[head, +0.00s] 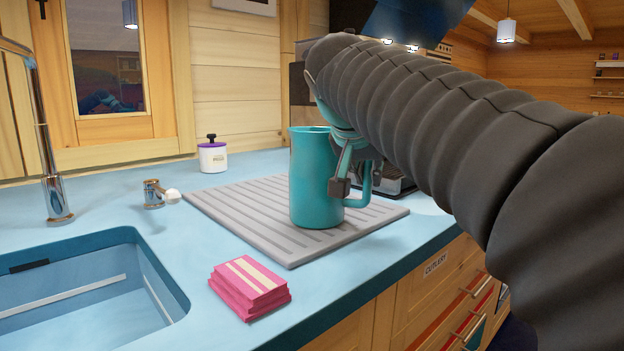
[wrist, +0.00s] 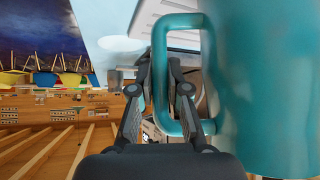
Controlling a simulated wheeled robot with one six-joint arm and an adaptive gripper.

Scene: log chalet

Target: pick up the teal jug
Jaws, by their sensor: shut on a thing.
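The teal jug (head: 312,178) is upright over the grey ribbed drainer mat (head: 262,222); its base looks level with the mat, and I cannot tell any gap under it. Its handle points right, towards my arm. My gripper (head: 350,178) is at the handle, shut on it, with the far finger partly hidden in the head view. In the wrist view my gripper (wrist: 161,85) has its fingers at the handle, and the jug's teal body (wrist: 275,90) fills the right side.
A pink stack of cloths or sponges (head: 249,287) lies in front of the mat. The sink (head: 85,290) and tap (head: 52,170) are at left. A white lidded pot (head: 212,156) stands behind. A dark appliance (head: 397,183) is right of the jug, partly hidden by my arm.

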